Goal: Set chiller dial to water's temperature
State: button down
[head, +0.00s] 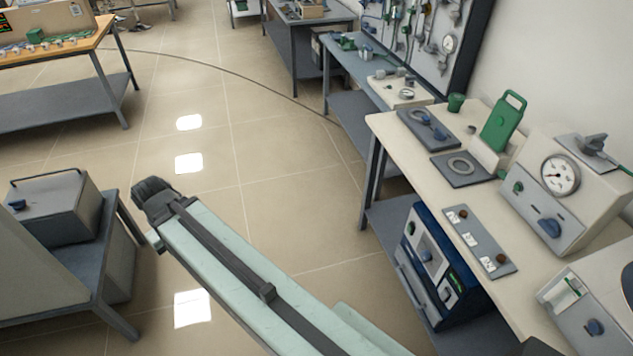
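A dark blue box with a pale front (436,262) stands on the shelf under the right-hand bench. Its front has a round dial (426,255) and a small green display; it may be the chiller, but I can read no label. The gauge reading is too small to make out. I see no water clearly. My arm reaches from the bottom toward the left over the floor. The dark part at its far end (152,198) shows no clear fingers and touches none of these units.
A grey box (55,206) stands on a low table at left.

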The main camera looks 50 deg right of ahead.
aim_at(425, 255)
jog(key=z, duration=2.4)
jog(key=k, duration=1.5)
jog(key=u, duration=0.9)
jog(key=i, duration=1)
jog(key=z, duration=0.05)
